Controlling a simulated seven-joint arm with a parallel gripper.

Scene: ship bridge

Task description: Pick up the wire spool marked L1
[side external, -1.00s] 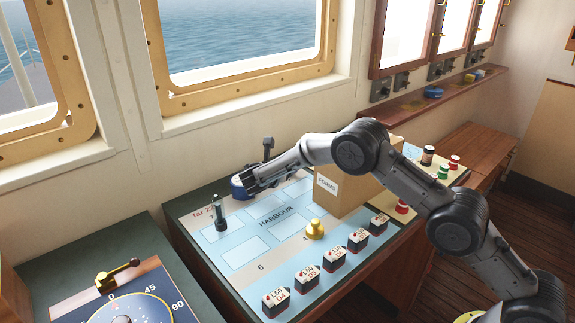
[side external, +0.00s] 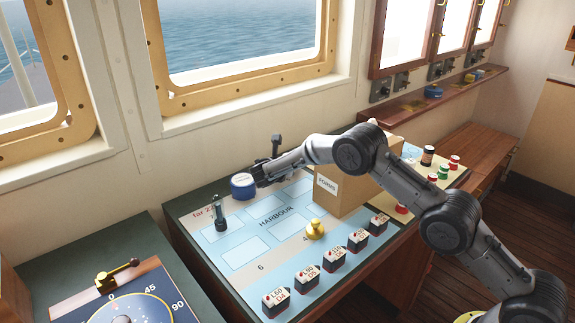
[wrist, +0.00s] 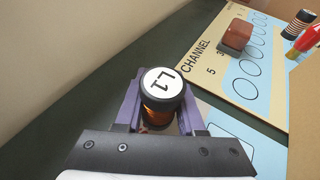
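The wire spool marked L1 (wrist: 162,90) has a white top, a black rim and copper wire. In the wrist view it sits between the two purple fingers of my gripper (wrist: 164,112), its labelled top facing the camera. One finger is close on each side of it; I cannot tell whether they press on it. I also cannot tell whether it rests on the surface. In the side view my gripper (side external: 262,180) is over the far left part of the chart table, and I cannot make out the spool there.
A blue round object (side external: 243,188) is just left of my gripper. A dark upright item (side external: 220,214) and a yellow piece (side external: 315,229) stand on the chart (side external: 240,258). A FORMS box (side external: 345,190) is to the right. Several labelled blocks (side external: 307,278) line the front edge.

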